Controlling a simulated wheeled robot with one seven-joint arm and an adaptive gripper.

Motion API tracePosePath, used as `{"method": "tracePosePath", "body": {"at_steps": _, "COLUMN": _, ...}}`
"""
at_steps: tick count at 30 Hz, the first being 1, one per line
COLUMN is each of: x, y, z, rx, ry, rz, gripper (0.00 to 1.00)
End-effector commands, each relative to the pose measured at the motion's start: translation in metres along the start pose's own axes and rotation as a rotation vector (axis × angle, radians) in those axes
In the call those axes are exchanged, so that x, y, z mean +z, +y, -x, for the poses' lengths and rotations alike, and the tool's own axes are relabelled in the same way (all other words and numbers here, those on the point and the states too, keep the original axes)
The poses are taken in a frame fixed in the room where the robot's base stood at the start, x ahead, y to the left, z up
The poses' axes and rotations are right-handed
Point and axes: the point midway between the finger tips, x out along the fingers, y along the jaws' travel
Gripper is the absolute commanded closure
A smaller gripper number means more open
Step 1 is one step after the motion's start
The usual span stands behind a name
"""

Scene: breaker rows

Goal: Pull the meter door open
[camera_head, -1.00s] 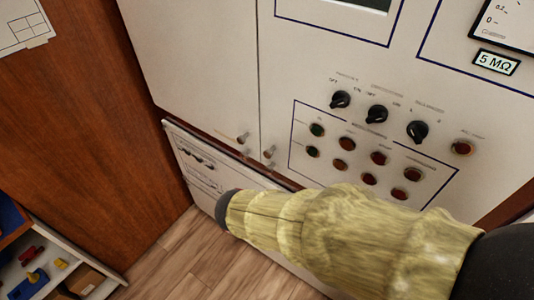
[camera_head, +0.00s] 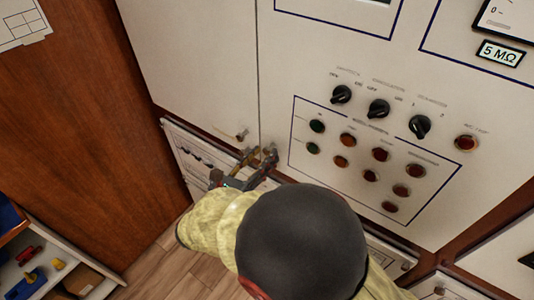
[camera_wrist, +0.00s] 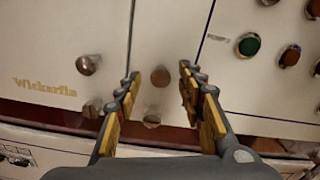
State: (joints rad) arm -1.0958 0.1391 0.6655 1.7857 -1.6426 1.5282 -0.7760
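The pale door with the meter (camera_head: 300,60) is closed. It meets a plain door (camera_head: 190,60) at a vertical seam. Its small round metal knob (camera_wrist: 159,75) shows in the wrist view between my fingertips; in the head view it is mostly hidden by them. My gripper (camera_head: 257,157) is open, and its two yellow-and-grey fingers (camera_wrist: 160,80) stand on either side of the knob. I see gaps on both sides, so no contact shows. The plain door's knob (camera_wrist: 88,64) lies left of my left finger; it also shows in the head view (camera_head: 242,134).
Black rotary switches (camera_head: 378,109) and several coloured buttons (camera_head: 380,154) are on the door right of the knob. Lower panels (camera_head: 200,155) sit below a brown rail. A wooden side panel (camera_head: 80,130) and a shelf of small items (camera_head: 50,265) are at left.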

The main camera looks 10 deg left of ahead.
Motion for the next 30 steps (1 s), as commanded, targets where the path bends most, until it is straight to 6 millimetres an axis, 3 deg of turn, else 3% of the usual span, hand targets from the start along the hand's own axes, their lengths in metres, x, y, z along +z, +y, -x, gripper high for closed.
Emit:
{"method": "tracePosePath", "body": {"at_steps": 6, "x": -0.001, "y": 0.0, "z": -0.022, "rx": -0.001, "ry": 0.002, "rz": 0.0, "gripper": 0.61}}
{"method": "tracePosePath", "body": {"at_steps": 16, "x": 0.0, "y": 0.0, "z": -0.025, "rx": 0.0, "ry": 0.001, "rz": -0.001, "gripper": 0.61}}
{"method": "tracePosePath", "body": {"at_steps": 30, "x": 0.0, "y": 0.0, "z": -0.025, "rx": -0.001, "ry": 0.001, "rz": -0.001, "gripper": 0.88}}
